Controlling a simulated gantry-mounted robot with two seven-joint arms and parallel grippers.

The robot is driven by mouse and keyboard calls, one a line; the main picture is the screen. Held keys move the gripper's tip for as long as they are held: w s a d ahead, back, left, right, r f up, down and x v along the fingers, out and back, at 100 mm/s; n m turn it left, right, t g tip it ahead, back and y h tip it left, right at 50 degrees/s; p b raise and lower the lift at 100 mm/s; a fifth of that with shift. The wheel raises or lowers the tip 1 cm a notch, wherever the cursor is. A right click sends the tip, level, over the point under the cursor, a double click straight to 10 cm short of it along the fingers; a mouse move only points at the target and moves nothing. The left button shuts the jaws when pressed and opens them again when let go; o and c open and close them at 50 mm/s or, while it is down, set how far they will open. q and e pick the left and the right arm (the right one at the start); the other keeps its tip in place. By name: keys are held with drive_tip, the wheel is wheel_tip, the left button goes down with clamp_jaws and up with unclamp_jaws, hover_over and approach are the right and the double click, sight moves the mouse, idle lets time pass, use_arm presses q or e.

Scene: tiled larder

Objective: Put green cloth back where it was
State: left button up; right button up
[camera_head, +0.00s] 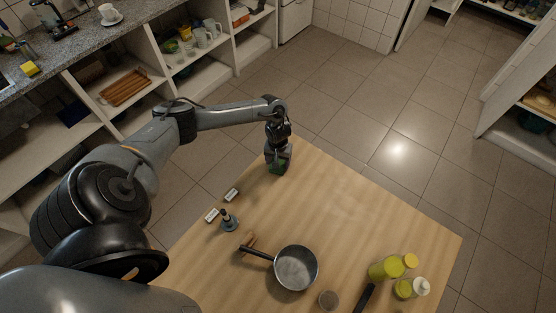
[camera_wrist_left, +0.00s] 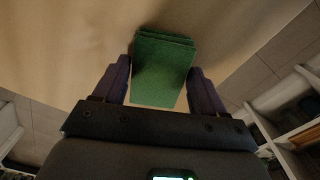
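The green cloth (camera_wrist_left: 162,68) is a folded, layered block in the left wrist view. It sits between the two dark fingers of my left gripper (camera_wrist_left: 160,82), which meet its sides near the tips. In the head view my left gripper (camera_head: 279,162) points down at the far corner of the wooden table, with a little of the green cloth (camera_head: 278,169) showing beneath it. Whether the cloth touches the table is hard to tell. My right gripper is not in view.
On the wooden table (camera_head: 330,215) are two small labelled blocks (camera_head: 231,195), a dark upright tool (camera_head: 228,220), a saucepan (camera_head: 296,268), a round cup (camera_head: 328,300) and yellow-green jars (camera_head: 386,269). Shelves (camera_head: 125,88) line the left wall. The table's middle right is clear.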

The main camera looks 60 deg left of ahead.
use_arm(q)
drive_tip(key=shift+o, duration=1.3)
drive_tip(key=shift+r, duration=0.1)
wheel_tip(320, 180, up, 12)
drive_tip(key=p, duration=0.3)
drive_tip(key=d+f+m+t+h, duration=0.25)
drive_tip(key=d+m+t, duration=0.55)
drive_tip(key=d, duration=2)
drive_tip(key=s+r+m+g+y, duration=0.1)
drive_tip(key=s+r+g, duration=0.1)
drive_tip(key=s, duration=0.5)
drive_tip(key=s+a+r+m+g+y, duration=0.1)
drive_tip(key=s+r+m+g, duration=0.1)
drive_tip(key=s+r, duration=0.3)
drive_tip(key=shift+s+r, duration=0.3)
drive_tip(key=shift+s, duration=0.8)
drive_tip(key=shift+a+r+p, duration=0.1)
drive_tip(key=shift+p, duration=0.25)
